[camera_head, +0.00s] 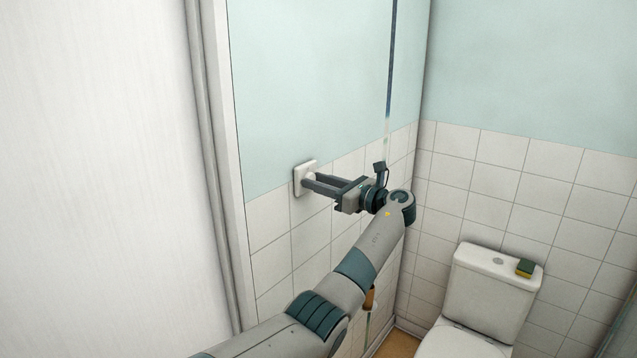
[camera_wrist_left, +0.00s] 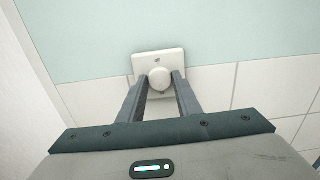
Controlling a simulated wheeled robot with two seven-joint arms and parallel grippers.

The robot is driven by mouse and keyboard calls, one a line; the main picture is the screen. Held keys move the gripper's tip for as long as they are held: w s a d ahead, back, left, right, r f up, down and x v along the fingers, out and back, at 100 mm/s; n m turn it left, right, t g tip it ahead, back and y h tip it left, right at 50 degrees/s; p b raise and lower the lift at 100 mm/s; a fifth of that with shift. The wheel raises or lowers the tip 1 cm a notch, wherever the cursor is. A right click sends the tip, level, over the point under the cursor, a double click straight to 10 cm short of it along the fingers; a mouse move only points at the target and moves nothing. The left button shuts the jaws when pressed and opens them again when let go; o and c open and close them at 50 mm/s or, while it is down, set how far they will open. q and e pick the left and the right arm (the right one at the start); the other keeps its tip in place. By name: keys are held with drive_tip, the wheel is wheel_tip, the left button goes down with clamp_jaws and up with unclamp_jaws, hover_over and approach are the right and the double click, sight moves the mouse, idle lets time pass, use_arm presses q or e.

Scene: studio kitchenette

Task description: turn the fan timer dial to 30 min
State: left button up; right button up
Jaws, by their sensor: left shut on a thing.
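The fan timer is a white square plate (camera_head: 299,180) on the wall, where the pale blue paint meets the white tiles. In the left wrist view the plate (camera_wrist_left: 146,62) carries a round white dial (camera_wrist_left: 159,78) with a small dark mark above it. My left gripper (camera_head: 309,182) reaches the dial from the right, and its fingers (camera_wrist_left: 160,83) are on either side of the dial, shut on it. The dial's scale and pointer are too small to read, so its setting cannot be told. My right gripper is in neither view.
A white door or panel (camera_head: 95,180) and its frame stand left of the timer. The wall around the timer is clear.

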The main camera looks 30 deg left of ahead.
use_arm(q)
drive_tip(key=shift+f, duration=0.1)
idle(0.3)
drive_tip(key=o, duration=1.1)
drive_tip(key=shift+d, duration=0.1)
drive_tip(key=d+b, duration=0.2)
drive_tip(key=d, duration=0.3)
drive_tip(key=s+d+b, duration=0.1)
drive_tip(key=d+b, duration=0.2)
drive_tip(key=d, duration=0.3)
drive_tip(key=d+b, duration=0.3)
drive_tip(key=d, duration=0.3)
drive_tip(key=shift+s+d, duration=0.15)
